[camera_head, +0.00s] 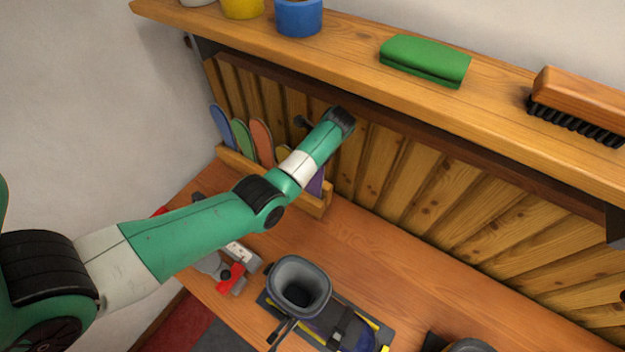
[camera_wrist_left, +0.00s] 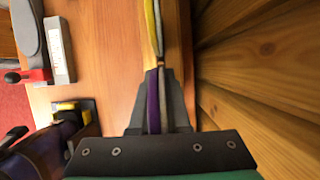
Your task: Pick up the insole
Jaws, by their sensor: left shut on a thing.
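Several insoles stand on edge in a wooden rack (camera_head: 312,205) against the back of the bench: a blue one (camera_head: 222,126), a green one (camera_head: 243,138), an orange one (camera_head: 262,142), a yellow one (camera_head: 283,156) and a purple one (camera_head: 316,184). My left arm crosses in front of them and hides parts of the yellow and purple ones. In the left wrist view my left gripper (camera_wrist_left: 157,98) is shut on the purple insole (camera_wrist_left: 153,102), one dark finger on each side. The yellow insole (camera_wrist_left: 151,28) is beyond it. The fingers are hidden in the head view. My right gripper is out of view.
A boot with a grey liner (camera_head: 299,281) stands on the bench (camera_head: 385,255). A red-handled tool (camera_head: 231,277) lies left of it. A shelf (camera_head: 350,45) overhangs the rack, holding a green block (camera_head: 425,60), a brush (camera_head: 580,100) and a blue pot (camera_head: 299,18). The bench's middle right is clear.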

